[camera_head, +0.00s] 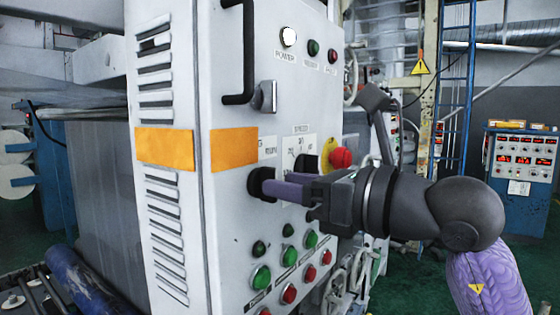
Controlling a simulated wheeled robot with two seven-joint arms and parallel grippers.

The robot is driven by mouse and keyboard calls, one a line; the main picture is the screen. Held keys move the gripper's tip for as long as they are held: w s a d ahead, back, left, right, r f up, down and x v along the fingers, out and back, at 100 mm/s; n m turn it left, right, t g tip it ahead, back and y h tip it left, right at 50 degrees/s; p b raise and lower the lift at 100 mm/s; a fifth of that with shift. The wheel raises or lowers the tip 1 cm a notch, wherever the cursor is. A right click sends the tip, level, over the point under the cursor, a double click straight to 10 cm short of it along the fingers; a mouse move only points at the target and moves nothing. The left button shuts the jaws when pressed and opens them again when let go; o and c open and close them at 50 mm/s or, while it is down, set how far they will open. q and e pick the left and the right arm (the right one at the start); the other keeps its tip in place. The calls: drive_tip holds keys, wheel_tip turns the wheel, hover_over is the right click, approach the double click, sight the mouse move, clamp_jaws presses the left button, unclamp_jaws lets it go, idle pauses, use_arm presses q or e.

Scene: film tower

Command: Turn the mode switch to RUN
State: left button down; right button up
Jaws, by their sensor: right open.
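A black rotary knob (261,182), which appears to be the mode switch, sits on the front of the grey control cabinet (235,225). A small white label plate (267,149) is above it, too small to read. My right gripper (279,187) reaches in from the right, with its purple fingers at the knob. The fingers cover the knob's right part, so I cannot tell whether they touch it or where it points. The right gripper is open. My left gripper is not in view.
Right of the knob are a second black knob (306,163) under a SPEED label and a red mushroom button (341,157). Green buttons (261,275) and red buttons (289,293) lie below. A black handle (246,60) sticks out above.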

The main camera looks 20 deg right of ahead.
drive_tip(key=shift+x, duration=0.85)
drive_tip(key=shift+c, duration=0.3)
clamp_jaws()
drive_tip(key=shift+m, duration=0.3)
drive_tip(key=shift+w+d+f+m+b, duration=0.1)
drive_tip(key=shift+m+b, duration=0.35)
drive_tip(key=shift+m, duration=3.65)
